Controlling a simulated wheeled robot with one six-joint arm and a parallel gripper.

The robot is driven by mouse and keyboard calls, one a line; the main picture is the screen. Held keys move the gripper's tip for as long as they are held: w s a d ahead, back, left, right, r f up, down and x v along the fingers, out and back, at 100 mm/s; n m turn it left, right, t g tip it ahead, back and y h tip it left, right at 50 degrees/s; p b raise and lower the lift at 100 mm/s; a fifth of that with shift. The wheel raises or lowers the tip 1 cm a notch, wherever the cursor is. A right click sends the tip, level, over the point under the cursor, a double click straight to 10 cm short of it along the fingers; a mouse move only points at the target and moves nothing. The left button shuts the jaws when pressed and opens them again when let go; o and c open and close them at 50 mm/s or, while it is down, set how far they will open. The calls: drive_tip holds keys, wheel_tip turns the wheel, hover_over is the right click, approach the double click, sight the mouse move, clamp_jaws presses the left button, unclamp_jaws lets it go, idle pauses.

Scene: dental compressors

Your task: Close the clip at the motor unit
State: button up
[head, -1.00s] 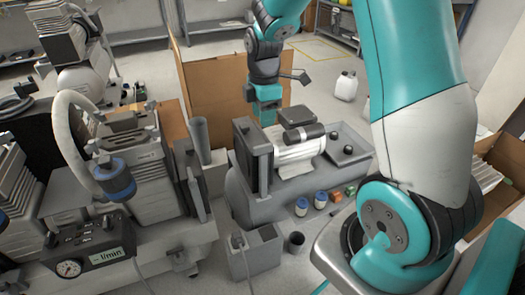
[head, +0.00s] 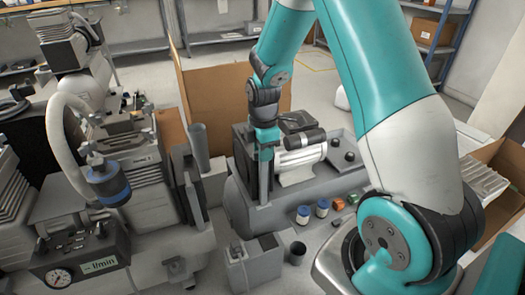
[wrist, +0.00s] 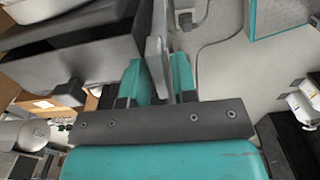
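The motor unit, with a white ribbed motor (head: 298,165), stands on a grey base in the middle of the head view. My gripper (head: 266,150) points down at its left side, by a dark upright panel with a grey edge (head: 264,187). In the wrist view my gripper's teal fingers (wrist: 160,78) stand apart. A thin grey upright piece (wrist: 157,45) lies between them; firm contact on both sides cannot be made out. I cannot tell which part is the clip; it may be hidden by my gripper.
Blue-capped jars (head: 322,208) and small coloured blocks stand in front of the motor unit. A grey open box (head: 255,265) and a dark cup (head: 297,253) are nearer. A compressor with a pale hose (head: 65,125) fills the left. A cardboard panel (head: 215,95) stands behind.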

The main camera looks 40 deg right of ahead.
clamp_jaws()
drive_tip(key=shift+r+m+p, duration=0.1)
drive_tip(key=shift+m+p, duration=0.2)
drive_tip(key=shift+p, duration=0.05)
drive_tip(key=shift+r+m+p, duration=0.15)
drive_tip(key=shift+m+p, duration=1.05)
drive_tip(key=m+p, duration=0.4)
drive_tip(key=m, duration=0.1)
drive_tip(key=shift+w+m, duration=0.1)
drive_tip(key=shift+m, duration=0.2)
drive_tip(key=m+p, duration=0.2)
drive_tip(key=m, duration=0.3)
drive_tip(key=shift+p, duration=0.4)
drive_tip(key=shift+m+p, duration=0.8)
drive_tip(key=shift+m, duration=1.3)
drive_tip(key=shift+f, duration=0.2)
drive_tip(key=shift+o, duration=1.7)
unclamp_jaws()
